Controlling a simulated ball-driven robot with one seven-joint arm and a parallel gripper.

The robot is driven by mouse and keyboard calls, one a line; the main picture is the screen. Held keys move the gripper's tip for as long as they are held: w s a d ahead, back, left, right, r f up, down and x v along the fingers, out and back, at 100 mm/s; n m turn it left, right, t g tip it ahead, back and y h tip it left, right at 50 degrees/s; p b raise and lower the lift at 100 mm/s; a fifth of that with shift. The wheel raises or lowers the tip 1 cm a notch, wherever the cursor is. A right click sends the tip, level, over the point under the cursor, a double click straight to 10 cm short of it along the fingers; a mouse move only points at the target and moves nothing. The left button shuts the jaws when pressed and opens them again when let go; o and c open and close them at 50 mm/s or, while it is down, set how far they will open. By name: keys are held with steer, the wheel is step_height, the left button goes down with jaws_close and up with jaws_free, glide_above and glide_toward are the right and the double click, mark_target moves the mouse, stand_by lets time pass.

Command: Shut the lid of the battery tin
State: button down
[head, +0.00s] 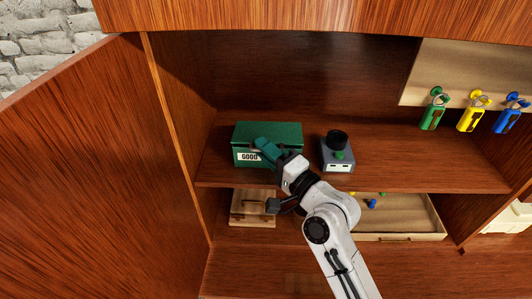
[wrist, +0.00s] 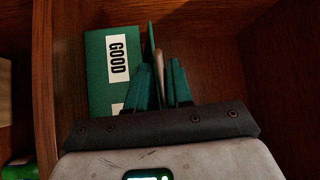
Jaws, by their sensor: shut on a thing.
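The battery tin (head: 245,152) is a green box with a white "GOOD" label on its front, standing on the middle shelf. It also shows in the wrist view (wrist: 100,75), turned on its side. Its lid (head: 268,130) lies over the top in the head view; the wrist view shows it as a thin green edge (wrist: 148,38). Any remaining gap under it is hard to judge. My gripper (head: 264,149) is at the tin's upper front edge. In the wrist view, its green fingers (wrist: 163,82) are shut around a pale narrow piece (wrist: 159,62) beside the lid edge, apparently the lid's tab.
A grey device with a black knob (head: 337,150) stands just right of the tin. Below are a wooden box (head: 252,208) and an open tray (head: 420,215). Green, yellow and blue tags (head: 470,115) hang at right. A large door panel (head: 90,180) stands at left.

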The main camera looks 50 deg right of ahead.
steer(key=shift+r, duration=0.4)
steer(key=c, duration=1.3)
jaws_free()
steer(key=shift+f, duration=0.4)
steer(key=shift+r+p, duration=0.15)
steer(key=shift+p, duration=0.2)
